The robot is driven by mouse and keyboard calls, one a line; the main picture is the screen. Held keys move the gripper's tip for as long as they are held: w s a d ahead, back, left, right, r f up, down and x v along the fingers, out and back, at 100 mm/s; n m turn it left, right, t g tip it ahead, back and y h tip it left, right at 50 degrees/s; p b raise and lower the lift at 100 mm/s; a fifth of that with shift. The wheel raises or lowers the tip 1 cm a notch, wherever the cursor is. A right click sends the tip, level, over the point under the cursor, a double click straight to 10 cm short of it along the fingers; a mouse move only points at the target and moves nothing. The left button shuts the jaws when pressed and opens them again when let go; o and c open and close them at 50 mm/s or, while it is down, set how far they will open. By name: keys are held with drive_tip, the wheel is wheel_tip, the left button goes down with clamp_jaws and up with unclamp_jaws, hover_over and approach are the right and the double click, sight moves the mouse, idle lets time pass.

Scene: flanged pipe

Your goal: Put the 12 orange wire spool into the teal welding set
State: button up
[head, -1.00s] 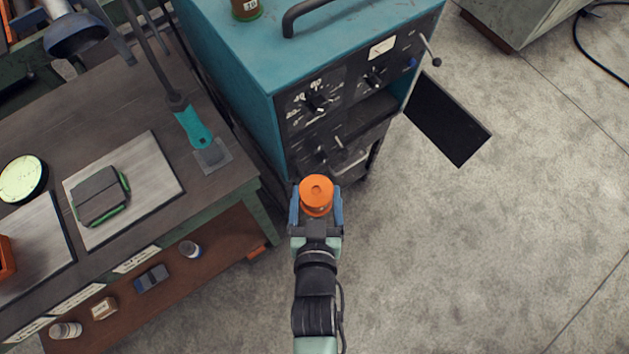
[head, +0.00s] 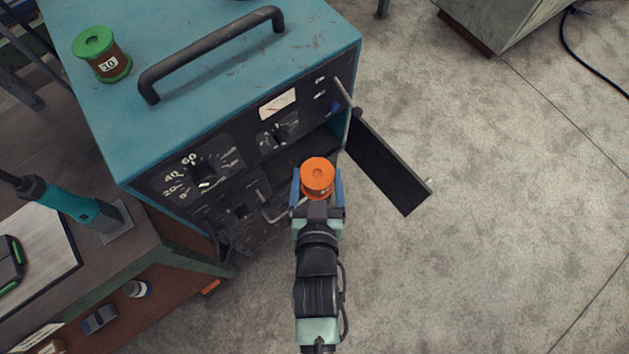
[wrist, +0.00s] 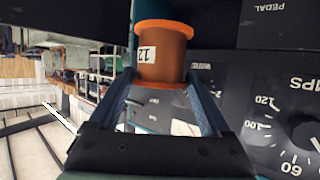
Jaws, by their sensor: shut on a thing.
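The orange wire spool (head: 317,176) is between the fingers of my gripper (head: 318,190), which is shut on it. In the wrist view the spool (wrist: 163,62) carries a label reading 12 and is gripped between both fingers of my gripper (wrist: 165,95). The teal welding set (head: 250,75) stands directly ahead. Its black hatch door (head: 388,165) hangs open to the right, and a dark opening (head: 318,146) shows just beyond the spool. The spool looks just outside the opening in the head view; its exact depth is unclear.
A green spool marked 10 (head: 104,62) and a black handle (head: 212,55) are on the welding set's top. A workbench (head: 150,250) with a teal-handled tool (head: 82,208) is at the left. The concrete floor (head: 500,240) at the right is clear.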

drive_tip(key=w+d+f+h+b, duration=0.1)
drive_tip(key=w+d+f+b, duration=0.1)
drive_tip(key=f+b, duration=0.4)
drive_tip(key=w+d+f+m+h+b, duration=0.1)
drive_tip(key=w+f+b, duration=0.3)
drive_tip(key=b, duration=1.1)
wheel_tip(320, 180, down, 4)
drive_tip(key=shift+w+d+r+m, duration=0.25)
drive_tip(key=shift+w+d+m, duration=0.05)
drive_tip(key=shift+w+d, duration=0.1)
drive_tip(key=shift+w+a+f+b, duration=0.25)
drive_tip(key=shift+w+a+b, duration=1.25)
drive_tip(key=shift+w, duration=0.75)
drive_tip(key=shift+w+a+f+b, duration=0.2)
drive_tip(key=shift+w+a+b, duration=1.05)
drive_tip(key=shift+w+a, duration=0.8)
drive_tip(key=shift+w+a+f+b, duration=0.25)
drive_tip(key=shift+w+a+b, duration=1.15)
drive_tip(key=shift+w, duration=1.05)
drive_tip(key=shift+f+b, duration=0.8)
drive_tip(key=shift+f, duration=0.3)
